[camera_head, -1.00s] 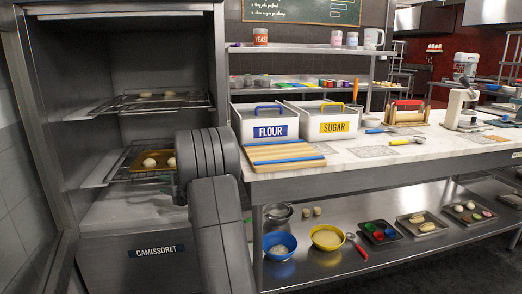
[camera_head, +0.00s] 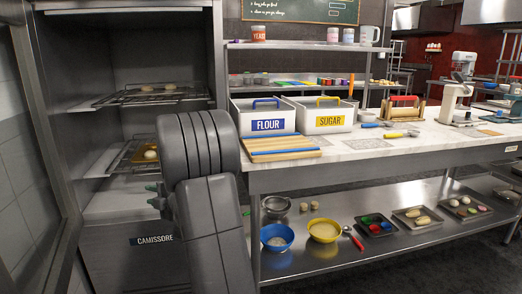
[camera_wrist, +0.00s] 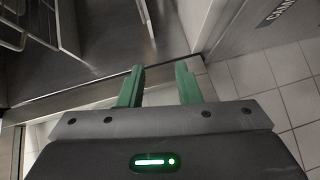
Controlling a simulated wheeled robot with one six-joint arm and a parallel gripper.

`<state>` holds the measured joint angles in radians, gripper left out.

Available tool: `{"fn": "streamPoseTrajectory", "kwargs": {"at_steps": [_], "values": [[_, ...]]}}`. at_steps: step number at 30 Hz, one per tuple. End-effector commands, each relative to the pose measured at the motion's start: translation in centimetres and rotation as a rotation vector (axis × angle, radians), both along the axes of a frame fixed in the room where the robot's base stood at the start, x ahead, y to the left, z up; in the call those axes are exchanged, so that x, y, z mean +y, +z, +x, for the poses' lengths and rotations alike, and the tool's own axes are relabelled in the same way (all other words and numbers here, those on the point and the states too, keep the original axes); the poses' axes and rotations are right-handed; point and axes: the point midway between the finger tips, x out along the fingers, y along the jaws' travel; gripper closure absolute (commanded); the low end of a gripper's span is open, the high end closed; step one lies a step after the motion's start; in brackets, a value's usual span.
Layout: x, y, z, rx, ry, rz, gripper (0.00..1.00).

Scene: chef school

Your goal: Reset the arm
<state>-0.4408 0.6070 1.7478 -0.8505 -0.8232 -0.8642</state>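My gripper (camera_wrist: 160,86) shows in the wrist view with its two green fingers apart and nothing between them. It is over the front edge of the cabinet marked Camissoret (camera_head: 158,239), with floor tiles visible beyond. My arm is folded in front of the cabinet's right side.
The open cabinet holds wire racks (camera_head: 160,95) with dough pieces (camera_head: 150,154). To the right is a worktop (camera_head: 390,148) with a flour bin (camera_head: 267,121), a sugar bin (camera_head: 326,120) and a striped board (camera_head: 282,150). Bowls and trays fill the lower shelf.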

Motion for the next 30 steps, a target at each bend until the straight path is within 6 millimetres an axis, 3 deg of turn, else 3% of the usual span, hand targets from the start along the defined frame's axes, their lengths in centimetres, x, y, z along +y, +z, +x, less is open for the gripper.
{"fn": "streamPoseTrajectory", "kwargs": {"at_steps": [14, 24, 30], "values": [[-2.2, 0.2, -9.4, 0.001, 0.002, 0.0, 0.69], [-8.2, 1.1, -12.7, 0.0, -0.005, 0.0, 0.69], [-10.6, 1.4, -14.1, 0.0, -0.003, -0.001, 0.69]]}}
